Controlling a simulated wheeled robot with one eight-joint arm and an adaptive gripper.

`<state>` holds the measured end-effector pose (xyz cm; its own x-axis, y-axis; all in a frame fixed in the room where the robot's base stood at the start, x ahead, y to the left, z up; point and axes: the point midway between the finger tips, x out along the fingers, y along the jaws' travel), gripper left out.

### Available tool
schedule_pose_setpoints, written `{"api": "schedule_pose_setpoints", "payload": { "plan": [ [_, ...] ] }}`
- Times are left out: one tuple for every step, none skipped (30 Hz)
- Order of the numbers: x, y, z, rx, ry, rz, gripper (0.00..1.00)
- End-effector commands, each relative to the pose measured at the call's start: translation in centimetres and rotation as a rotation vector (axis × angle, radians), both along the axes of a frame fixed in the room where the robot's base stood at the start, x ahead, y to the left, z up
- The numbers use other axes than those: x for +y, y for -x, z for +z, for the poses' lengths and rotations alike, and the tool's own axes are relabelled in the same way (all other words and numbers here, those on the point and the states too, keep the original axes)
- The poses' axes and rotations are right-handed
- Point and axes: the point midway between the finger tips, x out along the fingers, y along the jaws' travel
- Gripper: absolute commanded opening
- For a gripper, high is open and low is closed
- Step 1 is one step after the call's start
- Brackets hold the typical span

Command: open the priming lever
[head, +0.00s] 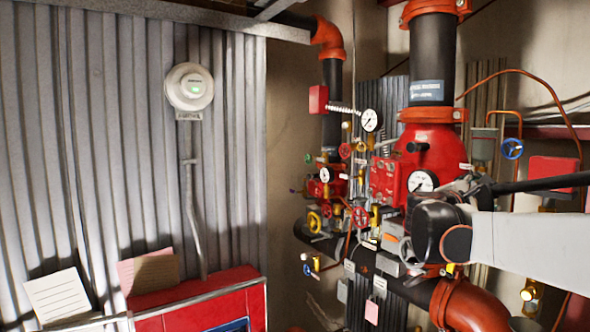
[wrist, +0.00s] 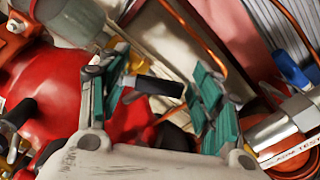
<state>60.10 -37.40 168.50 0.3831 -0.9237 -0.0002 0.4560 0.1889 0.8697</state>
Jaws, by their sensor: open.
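In the wrist view a short black lever handle (wrist: 158,87) with a yellow part at its left end lies between the fingers of my gripper (wrist: 156,95). It looks like the priming lever, but no label on it can be read. The fingers have teal pads and stand apart on either side of the handle. I cannot tell whether either pad touches it. In the head view my gripper (head: 464,184) is in front of the red riser valve, right of its pressure gauge. The lever is not clear there, as my gripper and wrist cover that spot.
A big red valve body (wrist: 75,85) fills the left of the wrist view. A silver fitting with a blue handle (wrist: 292,72) and an orange tube are close on the right. In the head view, gauges (head: 422,181) and small valves crowd left of my gripper.

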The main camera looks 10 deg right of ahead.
Motion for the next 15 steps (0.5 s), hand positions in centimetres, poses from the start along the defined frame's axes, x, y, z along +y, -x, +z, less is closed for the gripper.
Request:
{"api": "schedule_pose_setpoints", "payload": {
  "plan": [
    [-0.14, -0.08, -0.01, 0.000, 0.000, -0.001, 0.59],
    [-0.15, -0.08, -0.02, 0.000, 0.000, -0.001, 0.59],
    [-0.15, -0.08, -0.02, 0.000, 0.000, -0.001, 0.59],
    [-0.14, -0.07, -0.03, 0.000, 0.000, -0.001, 0.59],
    [-0.14, -0.06, -0.02, 0.000, 0.000, -0.001, 0.59],
    [-0.13, -0.05, -0.02, 0.000, 0.000, -0.001, 0.59],
    [-0.12, -0.04, -0.02, 0.000, 0.000, -0.001, 0.59],
    [-0.12, -0.03, -0.03, 0.000, 0.000, -0.001, 0.55],
    [-0.11, -0.03, -0.03, 0.000, 0.000, -0.001, 0.46],
    [-0.11, -0.02, -0.02, 0.000, 0.000, -0.001, 0.39],
    [-0.10, -0.02, -0.02, 0.000, 0.000, -0.001, 0.32],
    [-0.10, 0.00, -0.02, 0.000, 0.000, -0.001, 0.23],
    [-0.10, 0.00, -0.02, 0.000, 0.000, -0.001, 0.16],
    [-0.09, 0.01, -0.01, 0.000, 0.000, -0.001, 0.14],
    [-0.08, 0.02, -0.01, 0.000, 0.000, -0.001, 0.14]
  ]
}}
